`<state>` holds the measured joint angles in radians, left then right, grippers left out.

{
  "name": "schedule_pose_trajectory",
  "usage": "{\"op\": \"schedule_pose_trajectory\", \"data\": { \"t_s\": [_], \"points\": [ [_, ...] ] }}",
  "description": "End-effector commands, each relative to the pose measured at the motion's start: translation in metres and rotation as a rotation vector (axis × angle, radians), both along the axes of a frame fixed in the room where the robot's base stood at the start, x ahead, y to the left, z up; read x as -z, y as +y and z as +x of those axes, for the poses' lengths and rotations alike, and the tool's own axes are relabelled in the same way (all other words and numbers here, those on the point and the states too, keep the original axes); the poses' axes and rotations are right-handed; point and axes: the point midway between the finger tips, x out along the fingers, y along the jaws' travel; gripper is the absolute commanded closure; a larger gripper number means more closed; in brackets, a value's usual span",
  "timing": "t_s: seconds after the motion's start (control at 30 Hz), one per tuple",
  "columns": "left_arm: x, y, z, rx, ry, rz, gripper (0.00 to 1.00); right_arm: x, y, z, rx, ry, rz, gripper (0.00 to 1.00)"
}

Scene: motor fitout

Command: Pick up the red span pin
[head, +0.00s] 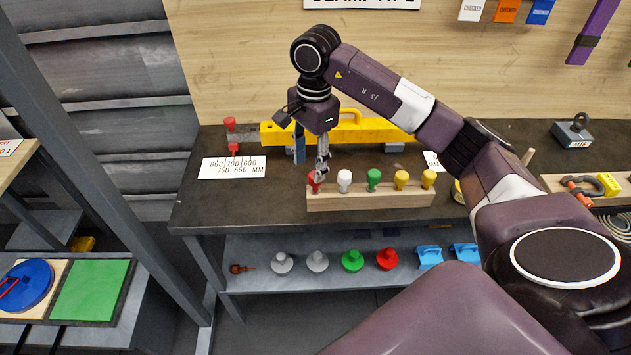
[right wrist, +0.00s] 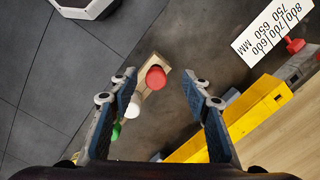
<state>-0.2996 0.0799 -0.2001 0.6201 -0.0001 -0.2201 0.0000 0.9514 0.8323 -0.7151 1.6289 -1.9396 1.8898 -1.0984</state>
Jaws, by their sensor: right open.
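The red span pin (head: 313,184) stands at the left end of a wooden rack (head: 370,201) on the dark workbench. White, green and yellow pins stand beside it in the same row. My right gripper (head: 311,164) is open just above the red pin, pointing down. In the right wrist view the red pin's round top (right wrist: 156,77) shows between the two open fingers (right wrist: 160,88), apart from both. The right finger partly covers the pin in the head view. My left gripper is not in view.
A yellow beam (head: 382,133) lies behind the rack, close to my right gripper. Another red piece (head: 231,135) is near its left end. A white number card (head: 232,167) lies left of the rack. Several coloured pieces, including a red one (head: 387,258), stand on the lower shelf.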

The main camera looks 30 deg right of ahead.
Motion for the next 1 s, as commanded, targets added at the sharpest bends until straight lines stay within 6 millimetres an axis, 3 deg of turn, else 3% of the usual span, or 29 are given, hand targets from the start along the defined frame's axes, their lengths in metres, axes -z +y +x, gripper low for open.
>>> {"op": "schedule_pose_trajectory", "data": {
  "t_s": [0.07,0.17,0.7,1.0],
  "points": [
    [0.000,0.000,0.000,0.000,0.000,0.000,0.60,-0.004,-0.014,-0.002,0.004,0.014,-0.043,0.56],
    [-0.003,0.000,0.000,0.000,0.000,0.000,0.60,0.001,-0.020,-0.004,0.006,0.022,-0.060,0.56],
    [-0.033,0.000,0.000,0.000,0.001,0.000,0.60,0.066,-0.014,-0.004,0.006,0.022,-0.055,0.56],
    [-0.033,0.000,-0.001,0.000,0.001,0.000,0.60,0.073,-0.014,-0.004,0.006,0.019,-0.056,0.56]
  ]
}}
